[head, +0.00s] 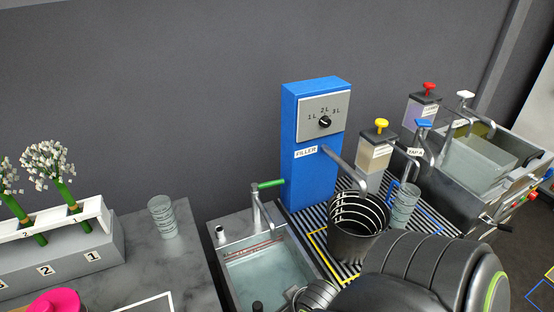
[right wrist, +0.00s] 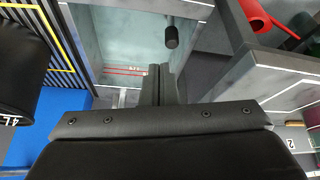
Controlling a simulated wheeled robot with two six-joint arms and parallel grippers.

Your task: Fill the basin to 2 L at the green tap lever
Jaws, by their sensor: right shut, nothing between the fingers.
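The basin (head: 228,291) is a grey sink at the front centre of the head view, with pale bluish water-like contents and a red line with small writing on its back wall. I cannot read the level. The green tap lever (head: 271,184) sits on a thin metal tap (head: 257,212) at the basin's back edge and points right. In the right wrist view the red line (right wrist: 122,73) shows beyond my right gripper (right wrist: 160,72), which is shut and empty above the basin. In the head view my right arm covers the lower right. The lever is not seen in the wrist view. My left gripper is not in view.
A black knob (head: 257,306) rises at the basin's front; a dark cylinder (right wrist: 171,36) shows near my fingers. A glass (head: 162,217) stands left.

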